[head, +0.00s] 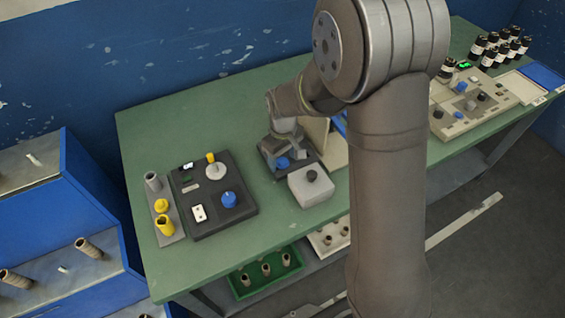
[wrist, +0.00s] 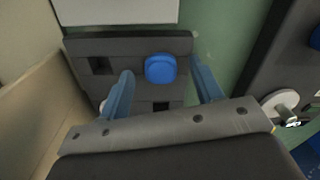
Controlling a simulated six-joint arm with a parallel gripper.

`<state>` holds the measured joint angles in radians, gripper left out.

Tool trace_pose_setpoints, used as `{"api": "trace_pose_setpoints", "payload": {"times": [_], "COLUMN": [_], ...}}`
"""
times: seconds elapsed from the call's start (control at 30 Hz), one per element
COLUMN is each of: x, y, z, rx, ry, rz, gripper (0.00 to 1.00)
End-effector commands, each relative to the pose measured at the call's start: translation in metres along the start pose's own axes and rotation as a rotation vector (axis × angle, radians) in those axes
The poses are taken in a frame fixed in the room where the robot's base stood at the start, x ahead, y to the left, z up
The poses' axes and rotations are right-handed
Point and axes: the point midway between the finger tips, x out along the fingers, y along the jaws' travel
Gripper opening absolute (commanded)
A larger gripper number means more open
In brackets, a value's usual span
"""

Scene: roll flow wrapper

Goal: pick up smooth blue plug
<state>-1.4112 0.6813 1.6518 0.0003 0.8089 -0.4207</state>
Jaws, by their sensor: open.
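A smooth blue plug (wrist: 160,68) with a rounded square top sits on a dark grey block (wrist: 120,46) that has square openings. In the head view the plug (head: 283,162) shows just below my gripper (head: 282,147). In the wrist view my gripper (wrist: 162,78) is open, with one blue-grey finger on each side of the plug. Gaps show between the plug and both fingers, and nothing is held. How far the fingertips are above the block is hard to tell. The wrist body hides the near part of the block.
A pale box (head: 311,187) with a dark knob stands close beside the block. Left of it lies a dark panel (head: 240,212) with a blue knob (head: 229,199) and a white disc (head: 215,171). A tan board (wrist: 32,95) stands close on the other side. Green table (head: 150,125) is clear behind.

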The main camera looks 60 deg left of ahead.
Motion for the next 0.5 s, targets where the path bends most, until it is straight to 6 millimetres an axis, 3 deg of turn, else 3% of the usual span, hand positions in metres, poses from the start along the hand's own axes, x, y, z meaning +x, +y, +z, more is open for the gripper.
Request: {"api": "trace_pose_setpoints", "payload": {"times": [0.27,0.5], "x": [0.0054,0.0051], "y": [-0.0002,-0.0002], "z": [0.0,-0.0002], "rx": [0.0,0.0], "ry": [0.0,0.0], "rz": [0.0,0.0], "gripper": [0.6,0.16]}}
